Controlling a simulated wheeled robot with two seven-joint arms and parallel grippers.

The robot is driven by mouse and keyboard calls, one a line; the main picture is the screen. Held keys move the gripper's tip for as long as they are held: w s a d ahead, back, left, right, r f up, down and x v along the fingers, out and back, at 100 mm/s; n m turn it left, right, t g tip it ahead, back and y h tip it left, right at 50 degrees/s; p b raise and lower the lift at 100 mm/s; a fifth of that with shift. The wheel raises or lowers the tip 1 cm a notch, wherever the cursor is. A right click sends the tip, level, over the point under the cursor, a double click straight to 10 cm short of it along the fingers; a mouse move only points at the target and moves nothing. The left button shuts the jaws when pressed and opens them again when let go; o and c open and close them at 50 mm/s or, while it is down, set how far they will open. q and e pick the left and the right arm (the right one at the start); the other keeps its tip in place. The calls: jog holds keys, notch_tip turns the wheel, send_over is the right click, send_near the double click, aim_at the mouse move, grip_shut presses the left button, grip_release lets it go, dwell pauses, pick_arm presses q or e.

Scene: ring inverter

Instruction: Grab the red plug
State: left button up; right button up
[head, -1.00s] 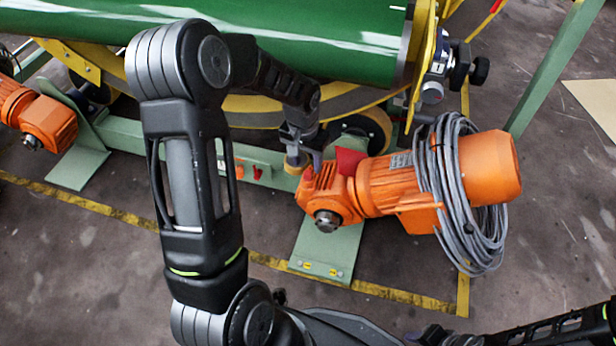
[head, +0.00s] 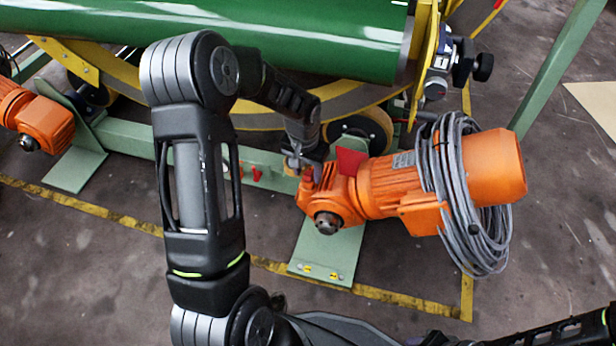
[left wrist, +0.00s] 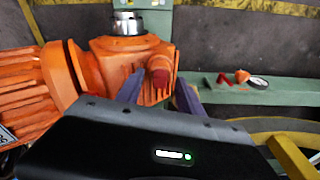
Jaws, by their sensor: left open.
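The red plug (head: 308,178) stands up from the top of the orange gearbox (head: 330,200). In the left wrist view the plug (left wrist: 160,74) shows as a small round red-orange stub on the gearbox (left wrist: 115,62). My left gripper (head: 306,164) is at the plug in the head view. In the left wrist view my left gripper (left wrist: 158,92) is open, with one finger on each side of the plug. I cannot tell whether a finger touches it. My right arm shows at the lower right of the head view, but its gripper does not show.
A coil of grey cable (head: 465,200) hangs around the orange motor (head: 490,165). A green cylinder (head: 290,40) and a yellow ring (head: 250,108) lie behind. The floor in front is clear.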

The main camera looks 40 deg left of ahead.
pick_arm(q)
grip_shut()
dwell(0.5)
dwell(0.3)
